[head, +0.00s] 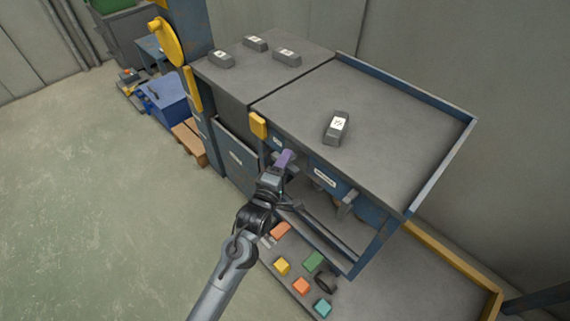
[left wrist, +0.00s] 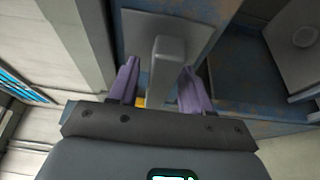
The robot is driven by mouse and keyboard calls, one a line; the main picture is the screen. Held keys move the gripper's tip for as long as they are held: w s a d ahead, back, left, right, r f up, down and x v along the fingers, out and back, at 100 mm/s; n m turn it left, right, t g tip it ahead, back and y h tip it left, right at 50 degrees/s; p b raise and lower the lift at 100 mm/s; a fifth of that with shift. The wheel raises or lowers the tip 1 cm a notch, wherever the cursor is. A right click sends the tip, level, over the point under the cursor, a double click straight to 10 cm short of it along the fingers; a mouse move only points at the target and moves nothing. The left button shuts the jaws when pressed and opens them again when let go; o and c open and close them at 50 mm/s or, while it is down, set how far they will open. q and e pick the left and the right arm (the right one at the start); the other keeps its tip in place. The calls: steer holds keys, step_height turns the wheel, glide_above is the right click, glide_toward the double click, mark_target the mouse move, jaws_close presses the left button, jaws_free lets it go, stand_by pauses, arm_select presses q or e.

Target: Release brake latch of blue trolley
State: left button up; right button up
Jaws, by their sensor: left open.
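The blue trolley (head: 443,170) has a grey top with a raised blue rim and stands on the right. A grey upright lever (left wrist: 168,72) sticks out from a grey plate (left wrist: 200,25) on a worn blue panel; it looks like the latch. My left gripper (head: 284,160) is at the trolley's front face, near its left corner. Its purple fingers (left wrist: 158,78) are open, one on each side of the lever, with visible gaps. In the head view the gripper hides most of the lever. My right gripper is not in view.
A dark block with a white label (head: 334,127) lies on the trolley top. A second grey handle (head: 347,203) juts from the front, further right. A lower tray holds coloured blocks (head: 301,286). A grey-topped cabinet (head: 235,85) adjoins on the left. Open floor (head: 100,200) lies left.

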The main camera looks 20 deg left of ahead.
arm_select(q)
steer(key=shift+c, duration=0.2)
jaws_close()
steer(key=shift+r, duration=0.1)
